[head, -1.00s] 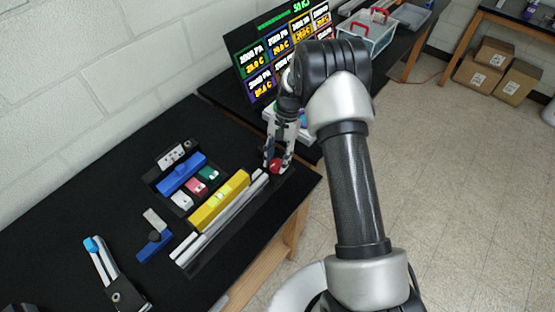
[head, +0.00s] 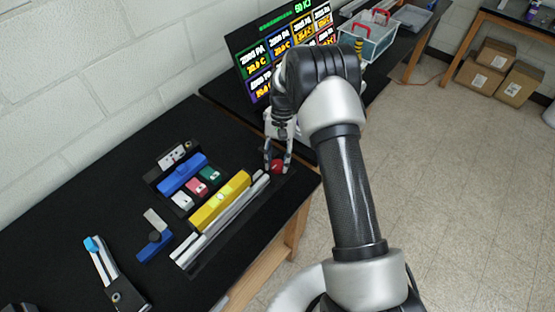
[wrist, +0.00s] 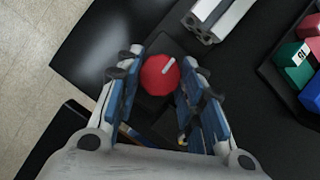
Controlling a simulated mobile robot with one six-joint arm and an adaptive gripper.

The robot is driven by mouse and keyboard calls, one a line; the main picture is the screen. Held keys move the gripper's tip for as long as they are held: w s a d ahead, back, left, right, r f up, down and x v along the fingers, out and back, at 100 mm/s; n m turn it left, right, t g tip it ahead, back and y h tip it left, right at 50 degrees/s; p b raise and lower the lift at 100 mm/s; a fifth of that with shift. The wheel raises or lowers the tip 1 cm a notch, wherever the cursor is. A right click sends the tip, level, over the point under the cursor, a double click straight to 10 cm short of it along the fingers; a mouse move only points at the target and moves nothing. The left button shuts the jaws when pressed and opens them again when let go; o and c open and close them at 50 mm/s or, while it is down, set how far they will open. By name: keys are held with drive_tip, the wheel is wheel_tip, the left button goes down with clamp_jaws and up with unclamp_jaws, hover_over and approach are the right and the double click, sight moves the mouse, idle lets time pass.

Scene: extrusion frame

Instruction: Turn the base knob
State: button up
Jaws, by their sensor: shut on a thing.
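The base knob (wrist: 159,76) is a red disc with a white pointer line, set on a dark base on the black table. In the wrist view its pointer slants to the upper right. My gripper (wrist: 160,80) has its blue-padded fingers on either side of the knob, shut on it. In the head view the red knob (head: 279,167) shows between the fingertips of my gripper (head: 278,163), near the table's right edge.
Silver extrusion rails (head: 228,222) and a yellow block (head: 219,202) lie left of the knob. Red, green and blue blocks (head: 182,174) stand beyond. A display screen (head: 285,50) stands behind my arm. The table edge is close on the right.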

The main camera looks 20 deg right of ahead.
drive_tip(key=o, duration=1.1)
drive_tip(key=shift+c, duration=0.2)
drive_tip(key=v, duration=1.2)
drive_tip(key=shift+s, duration=0.1)
drive_tip(key=shift+r, duration=0.1)
